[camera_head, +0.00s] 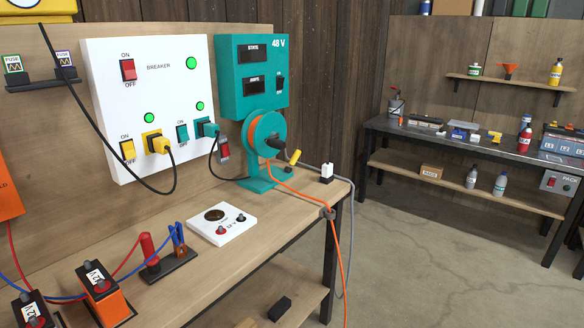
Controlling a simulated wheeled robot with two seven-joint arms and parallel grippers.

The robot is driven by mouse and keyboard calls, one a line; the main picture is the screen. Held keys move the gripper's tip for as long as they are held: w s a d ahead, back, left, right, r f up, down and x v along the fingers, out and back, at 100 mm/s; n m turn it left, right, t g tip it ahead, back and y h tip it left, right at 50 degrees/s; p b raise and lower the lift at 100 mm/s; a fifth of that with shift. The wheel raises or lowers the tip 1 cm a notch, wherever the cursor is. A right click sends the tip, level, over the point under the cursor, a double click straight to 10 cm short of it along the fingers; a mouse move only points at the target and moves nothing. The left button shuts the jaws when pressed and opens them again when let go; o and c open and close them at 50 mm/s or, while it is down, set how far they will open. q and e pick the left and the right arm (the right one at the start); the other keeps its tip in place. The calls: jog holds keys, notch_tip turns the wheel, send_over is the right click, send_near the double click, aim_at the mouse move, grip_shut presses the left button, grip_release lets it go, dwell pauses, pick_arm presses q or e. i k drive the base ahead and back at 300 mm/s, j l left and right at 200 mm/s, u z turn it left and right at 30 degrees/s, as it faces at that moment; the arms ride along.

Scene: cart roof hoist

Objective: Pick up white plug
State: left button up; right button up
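The white plug (327,169) stands upright at the right back corner of the wooden workbench (262,232). Its lower part sits in or on a small black block, and two small prongs or tips show at its top. A grey cable runs near it and hangs down past the bench's right edge; I cannot tell exactly where it joins the plug. Neither of my grippers shows in this view.
A teal cable reel (266,135) with an orange cable stands left of the plug. A white breaker panel (150,100) and a teal 48 V box (252,75) are behind. Open floor is right.

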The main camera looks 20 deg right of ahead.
aim_at(327, 168)
jog(key=i+l+u, duration=0.15)
jog(key=l, duration=0.2)
jog(key=i+l+u, duration=0.1)
jog(key=l, duration=0.3)
jog(key=i+l+u, duration=0.15)
jog(key=l, duration=0.25)
jog(key=i+l+u, duration=0.1)
jog(key=i+l, duration=0.15)
jog(key=l, duration=0.15)
jog(key=i+l+u, duration=0.15)
jog(key=l, duration=0.25)
